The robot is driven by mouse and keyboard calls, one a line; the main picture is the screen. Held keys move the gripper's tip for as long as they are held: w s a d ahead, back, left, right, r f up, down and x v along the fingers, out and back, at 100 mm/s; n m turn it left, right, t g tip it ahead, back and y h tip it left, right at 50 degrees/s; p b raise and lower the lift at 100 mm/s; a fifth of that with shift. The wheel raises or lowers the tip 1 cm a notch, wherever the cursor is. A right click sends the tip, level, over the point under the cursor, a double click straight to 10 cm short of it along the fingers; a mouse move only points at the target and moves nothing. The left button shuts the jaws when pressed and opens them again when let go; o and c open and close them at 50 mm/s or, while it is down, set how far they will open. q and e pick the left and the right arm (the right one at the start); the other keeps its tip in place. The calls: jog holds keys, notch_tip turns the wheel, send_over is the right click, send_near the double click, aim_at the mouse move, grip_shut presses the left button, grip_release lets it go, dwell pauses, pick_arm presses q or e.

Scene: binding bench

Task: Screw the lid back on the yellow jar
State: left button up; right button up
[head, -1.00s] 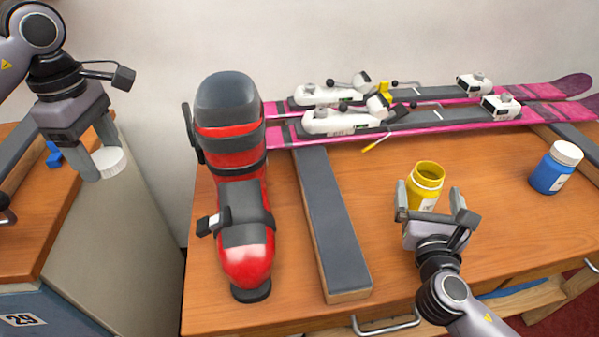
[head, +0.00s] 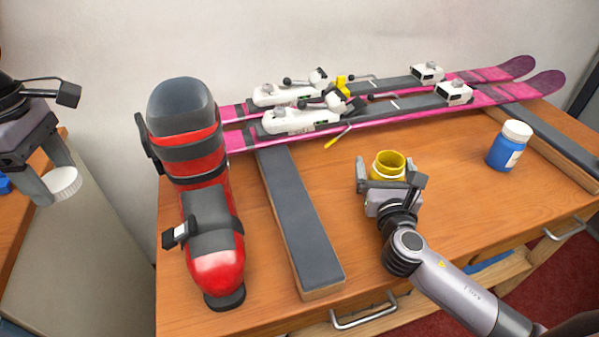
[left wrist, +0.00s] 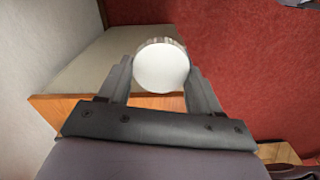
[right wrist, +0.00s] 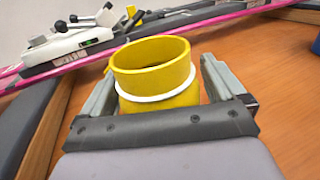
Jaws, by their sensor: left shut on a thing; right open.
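The yellow jar (head: 388,165) stands open and upright on the wooden bench, with no lid on it. In the right wrist view the jar (right wrist: 155,75) shows its open mouth and a white ring around its neck. My right gripper (head: 388,172) is open, with a finger on either side of the jar; contact cannot be told. My left gripper (head: 52,178) is shut on the white lid (head: 64,183), away from the bench at the far left. In the left wrist view the lid (left wrist: 162,67) sits between the two fingertips, its round flat face showing.
A red and black ski boot (head: 205,180) stands on the bench between the lid and the jar. Pink skis (head: 400,112) with bindings lie along the back. A blue jar (head: 508,146) with a white lid stands at right. A grey-topped bar (head: 300,220) lies left of the yellow jar.

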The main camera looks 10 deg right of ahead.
jog(key=c, duration=1.2)
